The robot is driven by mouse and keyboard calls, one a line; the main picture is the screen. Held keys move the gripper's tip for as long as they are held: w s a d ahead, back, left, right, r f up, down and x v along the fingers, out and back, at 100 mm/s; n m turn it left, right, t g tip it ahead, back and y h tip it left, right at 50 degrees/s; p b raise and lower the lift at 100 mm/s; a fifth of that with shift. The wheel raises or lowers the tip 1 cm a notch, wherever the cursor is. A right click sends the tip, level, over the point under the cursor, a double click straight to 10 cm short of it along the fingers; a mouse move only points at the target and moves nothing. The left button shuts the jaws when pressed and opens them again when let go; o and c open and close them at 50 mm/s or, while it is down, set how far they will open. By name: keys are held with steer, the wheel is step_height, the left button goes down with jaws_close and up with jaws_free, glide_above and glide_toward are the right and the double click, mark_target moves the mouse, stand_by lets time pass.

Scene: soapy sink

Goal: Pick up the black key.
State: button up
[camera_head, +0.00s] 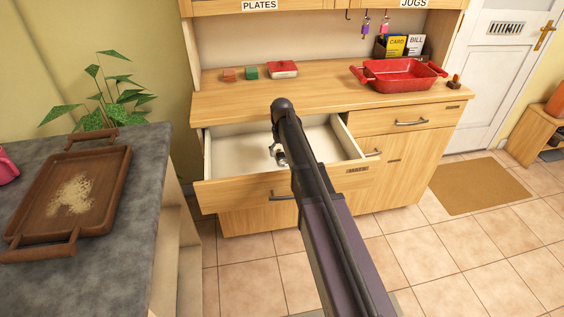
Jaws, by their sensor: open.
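I cannot make out a black key in the head view. My gripper (279,155) is small in the picture and partly hidden by my own arm. It is open, over or inside the pulled-out drawer (230,150). The drawer's pale inside looks bare where it shows; my arm hides part of it. A purple key-like item (366,26) and a pink one (386,26) hang from hooks under the upper shelf, well behind my gripper.
The wooden counter (310,95) carries a red dish (400,74), a red box (283,69), small blocks and a card holder (398,45). A brown tray (112,190) lies on the grey worktop (150,165) at left. Floor at right is clear around a doormat (478,185).

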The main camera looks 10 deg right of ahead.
mark_target(282, 157)
steer(key=shift+f+b, duration=0.55)
steer(key=shift+f, duration=0.25)
steer(key=c, duration=1.1)
steer(key=shift+r, duration=0.2)
step_height(282, 157, up, 10)
steer(key=p, duration=1)
steer(key=shift+f, duration=0.15)
